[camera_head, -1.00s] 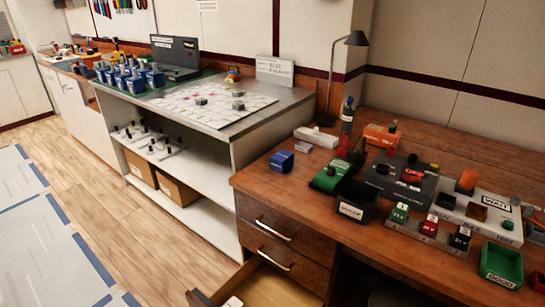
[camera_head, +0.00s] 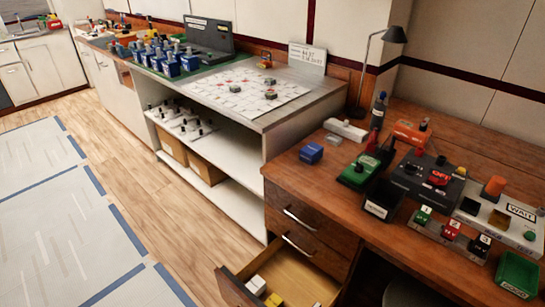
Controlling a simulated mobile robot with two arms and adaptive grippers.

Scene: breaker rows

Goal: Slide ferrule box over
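No label reading ferrule is legible, so I cannot tell for sure which thing is the ferrule box. A small blue box (camera_head: 311,153) sits at the left end of the wooden desk (camera_head: 325,183). The bottom desk drawer (camera_head: 318,283) is pulled open, with white blocks (camera_head: 256,285) and a yellow piece (camera_head: 273,300) inside; the frame edge cuts it off. Neither of my grippers is in view.
A grey-topped bench (camera_head: 296,110) adjoins the desk. Floor at left is clear.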

